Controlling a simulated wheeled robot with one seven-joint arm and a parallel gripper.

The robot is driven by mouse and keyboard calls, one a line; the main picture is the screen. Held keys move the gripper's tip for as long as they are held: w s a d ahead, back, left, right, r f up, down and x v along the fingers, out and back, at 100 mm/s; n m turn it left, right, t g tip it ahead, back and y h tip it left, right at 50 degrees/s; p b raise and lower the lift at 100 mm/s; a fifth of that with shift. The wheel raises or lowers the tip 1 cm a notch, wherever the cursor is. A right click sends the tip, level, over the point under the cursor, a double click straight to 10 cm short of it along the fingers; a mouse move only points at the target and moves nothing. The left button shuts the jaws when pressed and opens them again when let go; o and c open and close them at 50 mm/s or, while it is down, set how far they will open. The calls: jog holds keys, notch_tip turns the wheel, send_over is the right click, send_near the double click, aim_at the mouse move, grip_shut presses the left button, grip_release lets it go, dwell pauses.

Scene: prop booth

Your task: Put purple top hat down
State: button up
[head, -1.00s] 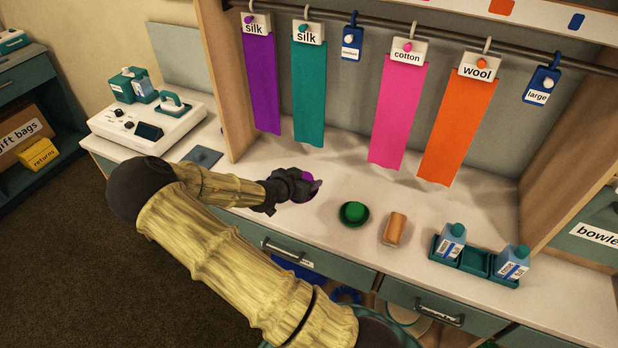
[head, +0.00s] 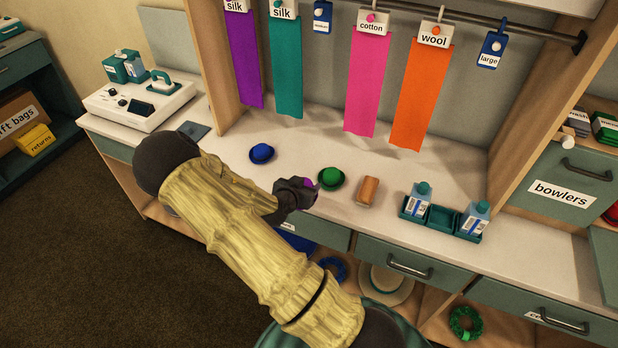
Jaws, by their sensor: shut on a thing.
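My gripper (head: 298,192) is shut on the purple top hat (head: 310,184). Only a small purple patch of the hat shows past the dark fingers, so its shape and tilt are hidden. In the picture the gripper is at the front edge of the white counter (head: 235,150), just left of a green hat (head: 331,179). I cannot tell the hat's height above the counter or whether it touches anything.
A blue hat (head: 262,153) sits behind and left of my gripper. A brown block (head: 368,190) and a green tray (head: 442,217) with two bottles stand to the right. Fabric strips hang behind. Between blue and green hats the counter is clear.

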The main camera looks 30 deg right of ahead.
jog(key=s+a+f+n+t+y, duration=0.2)
jog(key=s+a+f+n+y, duration=0.1)
jog(key=a+f, duration=0.4)
jog(key=s+a+f+n+t+y, duration=0.2)
jog(key=s+a+f+n+y, duration=0.2)
jog(key=f, duration=0.6)
jog(key=a+n+y, duration=0.2)
jog(key=a+n, duration=0.1)
jog(key=a, duration=0.1)
jog(key=shift+t+y, duration=0.3)
